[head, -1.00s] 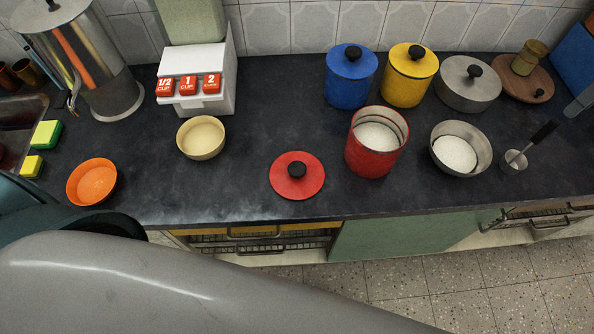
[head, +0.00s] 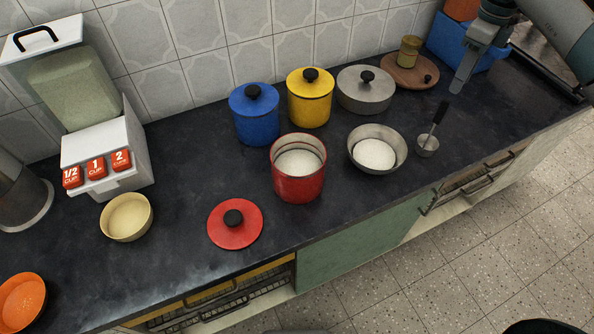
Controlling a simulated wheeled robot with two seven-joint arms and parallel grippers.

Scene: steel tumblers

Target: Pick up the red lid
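The red lid (head: 248,231) with its black knob (head: 233,217) lies flat on the dark counter near the front edge, left of the open red canister (head: 298,182), which holds white powder. Nothing touches the lid. My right gripper (head: 462,84) shows at the upper right, over the back of the counter and far from the lid. One finger shows clearly, pointing down; I cannot tell the gap between the fingers. My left gripper is not in view.
Blue (head: 255,120) and yellow (head: 310,102) canisters and a grey lidded pot (head: 364,93) stand behind. A cream bowl (head: 127,218) stands left of the lid, with clear counter between.

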